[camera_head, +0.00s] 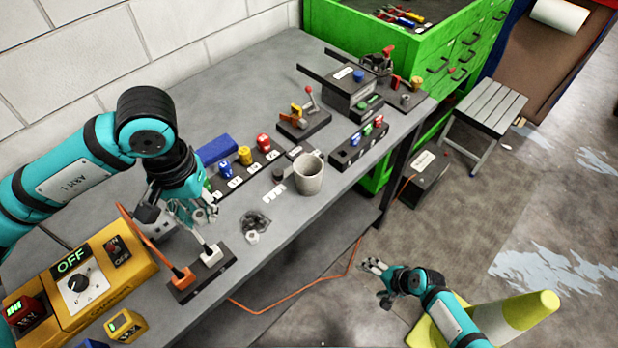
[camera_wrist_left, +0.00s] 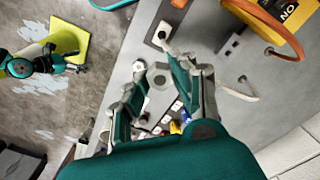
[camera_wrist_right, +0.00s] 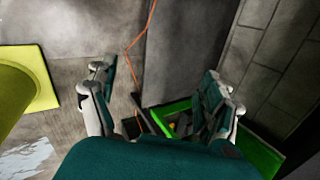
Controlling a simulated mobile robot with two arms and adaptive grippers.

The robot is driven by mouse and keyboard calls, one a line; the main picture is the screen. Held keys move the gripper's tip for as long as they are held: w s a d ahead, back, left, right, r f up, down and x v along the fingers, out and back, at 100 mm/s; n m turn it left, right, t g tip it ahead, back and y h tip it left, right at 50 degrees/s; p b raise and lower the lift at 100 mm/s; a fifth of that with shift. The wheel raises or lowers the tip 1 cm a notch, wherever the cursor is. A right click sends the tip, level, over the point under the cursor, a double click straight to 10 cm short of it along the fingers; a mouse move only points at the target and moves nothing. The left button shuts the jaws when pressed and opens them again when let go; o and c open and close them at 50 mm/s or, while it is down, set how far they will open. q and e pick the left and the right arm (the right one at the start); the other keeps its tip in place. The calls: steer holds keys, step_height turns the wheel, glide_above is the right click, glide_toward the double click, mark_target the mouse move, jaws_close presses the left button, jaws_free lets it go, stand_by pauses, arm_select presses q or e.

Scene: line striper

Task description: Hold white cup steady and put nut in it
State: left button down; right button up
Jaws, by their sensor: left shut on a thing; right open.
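A pale hexagonal nut (camera_head: 252,237) lies near the bench's front edge, left of and in front of the cup. My left gripper (camera_head: 203,220) is above the bench, left of the nut, beside the white plug (camera_head: 211,254). It seems shut on the grey cable at that plug; the contact is unclear. My right gripper (camera_head: 377,276) is open and empty, beyond the bench's front edge, away from the cup.
An orange plug (camera_head: 182,277) stands beside the white plug on a dark block. A yellow control box (camera_head: 85,280) is at the left. Coloured parts (camera_head: 245,155) stand in a rack behind the cup. A yellow cone (camera_head: 520,310) is near my right arm.

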arm_select(q)
steer(key=shift+f+b, duration=0.35)
steer(key=shift+f, duration=0.15)
steer(key=shift+f+b, duration=0.4)
arm_select(e)
steer(key=w+a+r+m+g+y, duration=0.15)
steer(key=w+a+r+y, duration=0.35)
steer(key=r, duration=0.7)
steer(key=w+a+r+m+y, duration=0.25)
steer(key=a+r, duration=0.35)
steer(key=r, duration=0.7)
arm_select(q)
steer(key=shift+w, duration=0.1)
arm_select(e)
steer(key=m+t+y, duration=0.2)
steer(key=m, duration=0.4)
glide_toward(320, 180)
steer(key=w+a+f, duration=0.2)
arm_select(q)
steer(key=shift+f, duration=0.25)
steer(key=shift+f+b, duration=0.85)
steer(key=shift+b, duration=0.25)
arm_select(e)
steer(key=shift+m, duration=0.3)
steer(key=x, duration=0.7)
steer(key=shift+s+a, duration=0.1)
steer(key=shift+a, duration=0.25)
steer(key=shift+x, duration=0.95)
steer(key=shift+f, duration=0.1)
steer(key=c, duration=0.9)
